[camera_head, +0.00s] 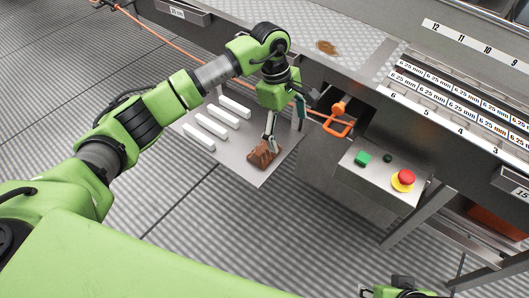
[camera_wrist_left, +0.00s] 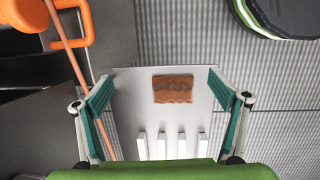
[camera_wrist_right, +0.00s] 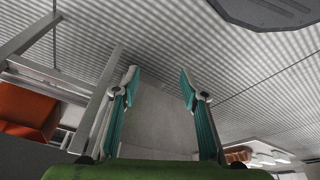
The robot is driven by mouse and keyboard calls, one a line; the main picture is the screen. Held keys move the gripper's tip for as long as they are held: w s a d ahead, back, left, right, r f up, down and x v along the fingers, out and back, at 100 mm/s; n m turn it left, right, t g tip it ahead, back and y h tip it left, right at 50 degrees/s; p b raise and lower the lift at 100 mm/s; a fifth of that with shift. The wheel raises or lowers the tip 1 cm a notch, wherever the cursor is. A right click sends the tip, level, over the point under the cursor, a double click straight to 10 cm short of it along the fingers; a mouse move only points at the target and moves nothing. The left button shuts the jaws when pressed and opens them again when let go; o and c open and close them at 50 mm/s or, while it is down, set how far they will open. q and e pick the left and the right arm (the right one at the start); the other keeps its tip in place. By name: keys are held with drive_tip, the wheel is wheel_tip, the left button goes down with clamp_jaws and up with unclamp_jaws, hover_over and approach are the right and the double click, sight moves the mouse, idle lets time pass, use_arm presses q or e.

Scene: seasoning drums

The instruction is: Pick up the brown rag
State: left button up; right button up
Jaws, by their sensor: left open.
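The brown rag (camera_head: 262,154) lies folded on a grey metal shelf (camera_head: 262,178), near its right end in the head view. My left gripper (camera_head: 271,138) points down right at the rag in that view. In the left wrist view the rag (camera_wrist_left: 173,89) shows between the spread fingers of my open left gripper (camera_wrist_left: 161,90), with a gap on each side. I cannot tell how far the fingertips are above the shelf. My right gripper (camera_wrist_right: 159,85) is open and empty in the right wrist view, where a brown patch (camera_wrist_right: 238,154) looks like the rag.
Several white bars (camera_head: 217,122) lie on the shelf left of the rag. An orange handle (camera_head: 337,128) and orange cable hang close to my left gripper. A button box (camera_head: 384,172) with a red button stands to the right. A brown spill (camera_head: 326,47) marks the upper surface.

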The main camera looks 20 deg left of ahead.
sight(264, 146)
use_arm(q)
drive_tip(key=a+y, duration=0.3)
drive_tip(key=a, duration=0.4)
drive_tip(key=f, duration=0.2)
drive_tip(key=f+b, duration=0.1)
drive_tip(key=f, duration=0.1)
drive_tip(key=w+f, duration=0.1)
drive_tip(key=f, duration=0.1)
drive_tip(key=shift+d+f+b, duration=0.25)
drive_tip(key=shift+f+b, duration=0.1)
drive_tip(key=shift+f, duration=0.05)
drive_tip(key=f+b, duration=0.1)
drive_tip(key=f, duration=0.4)
drive_tip(key=shift+a, duration=0.2)
drive_tip(key=shift+f, duration=0.2)
use_arm(e)
drive_tip(key=w+a+r+t+y, duration=0.1)
drive_tip(key=w+a+r+t, duration=0.1)
drive_tip(key=w+r+t, duration=0.2)
drive_tip(key=w+a+r+t+y, duration=0.1)
drive_tip(key=w+a+r+t, duration=0.1)
drive_tip(key=w, duration=0.8)
drive_tip(key=shift+w+a+r+t, duration=0.15)
drive_tip(key=shift+a+r+t, duration=0.2)
drive_tip(key=shift+r+t, duration=0.55)
use_arm(q)
drive_tip(key=c, duration=1.2)
